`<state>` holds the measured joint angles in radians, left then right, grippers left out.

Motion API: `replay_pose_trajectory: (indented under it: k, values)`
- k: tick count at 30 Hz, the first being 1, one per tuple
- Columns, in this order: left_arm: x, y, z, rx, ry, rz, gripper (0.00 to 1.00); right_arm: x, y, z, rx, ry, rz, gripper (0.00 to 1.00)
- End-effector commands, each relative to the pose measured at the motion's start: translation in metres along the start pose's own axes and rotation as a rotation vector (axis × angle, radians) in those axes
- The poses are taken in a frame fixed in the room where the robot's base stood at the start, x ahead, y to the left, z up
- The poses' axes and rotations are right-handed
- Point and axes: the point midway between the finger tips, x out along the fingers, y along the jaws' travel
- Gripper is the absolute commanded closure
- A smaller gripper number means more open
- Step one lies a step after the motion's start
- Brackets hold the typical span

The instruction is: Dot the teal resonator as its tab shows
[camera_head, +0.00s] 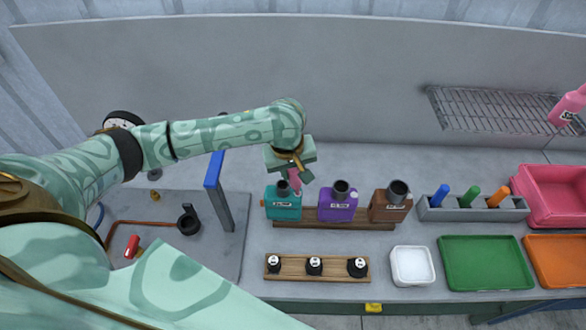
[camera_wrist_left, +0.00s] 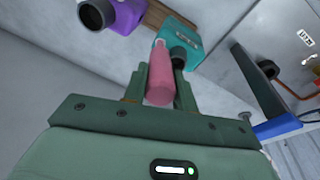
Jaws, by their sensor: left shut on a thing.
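The teal resonator (camera_head: 285,211) stands at the left end of a wooden rack (camera_head: 335,226). It has a dark pipe opening on top and a small white label on its front, too small to read. My right gripper is not in view.
A purple resonator (camera_head: 338,206) and a brown one (camera_head: 388,207) share the rack. A grey holder (camera_head: 461,214) with blue, green and orange pens stands right.

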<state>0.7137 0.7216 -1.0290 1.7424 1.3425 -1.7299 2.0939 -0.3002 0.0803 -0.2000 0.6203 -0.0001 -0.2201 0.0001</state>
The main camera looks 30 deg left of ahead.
Motion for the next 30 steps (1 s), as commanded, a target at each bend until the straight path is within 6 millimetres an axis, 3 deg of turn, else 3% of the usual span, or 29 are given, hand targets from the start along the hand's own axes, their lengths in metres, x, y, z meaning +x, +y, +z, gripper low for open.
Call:
replay_pose_trajectory:
  k: [30]
  values:
    - [0.0015,-0.0009,0.0011,0.001,-0.002,-0.003,0.92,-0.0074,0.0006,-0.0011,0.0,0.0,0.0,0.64]
